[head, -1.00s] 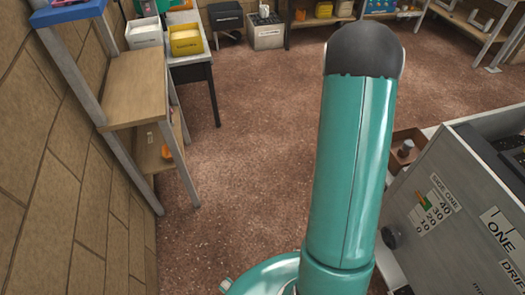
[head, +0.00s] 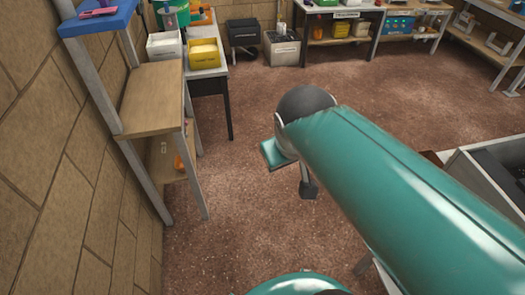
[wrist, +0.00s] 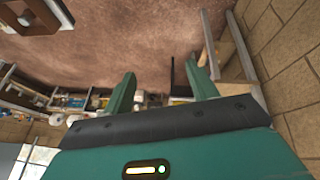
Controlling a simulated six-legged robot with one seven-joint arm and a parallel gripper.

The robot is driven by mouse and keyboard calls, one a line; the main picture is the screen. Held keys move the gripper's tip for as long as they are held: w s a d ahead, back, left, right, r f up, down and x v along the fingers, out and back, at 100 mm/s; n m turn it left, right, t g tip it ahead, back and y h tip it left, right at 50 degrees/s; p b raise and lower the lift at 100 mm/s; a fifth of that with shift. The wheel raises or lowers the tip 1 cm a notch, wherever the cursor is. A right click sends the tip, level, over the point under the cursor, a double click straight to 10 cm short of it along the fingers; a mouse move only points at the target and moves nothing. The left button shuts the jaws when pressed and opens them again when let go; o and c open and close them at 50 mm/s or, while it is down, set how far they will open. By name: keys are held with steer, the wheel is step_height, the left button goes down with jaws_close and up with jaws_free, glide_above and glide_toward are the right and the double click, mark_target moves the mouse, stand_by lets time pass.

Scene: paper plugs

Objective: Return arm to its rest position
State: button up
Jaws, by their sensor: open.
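My teal arm (head: 410,190) crosses the right half of the head view, from the lower right up to a dark rounded joint (head: 306,102) near the middle. A short teal part of mine shows just below and left of that joint. In the wrist view my gripper (wrist: 163,88) has its two teal fingers spread apart, with nothing between them. The fingers point into the room, and the picture there is upside down. I cannot make out the fingers in the head view.
A wooden shelf unit (head: 152,98) stands by the brick wall (head: 60,150) on the left. A table with a yellow bin (head: 204,53) and a white bin is behind it. A grey box-like unit (head: 488,170) is at right, partly hidden by my arm. The floor (head: 225,190) between is clear.

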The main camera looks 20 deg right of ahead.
steer(key=shift+t+y, duration=0.5)
steer(key=shift+y, duration=0.4)
steer(key=s+a, duration=0.1)
steer(key=a, duration=0.2)
steer(key=s+a, duration=0.1)
steer(key=shift+s+a+r, duration=0.3)
steer(key=shift+a, duration=0.1)
steer(key=c, duration=0.5)
steer(key=shift+d, duration=0.15)
steer(key=shift+d+m, duration=0.1)
steer(key=shift+m, duration=0.2)
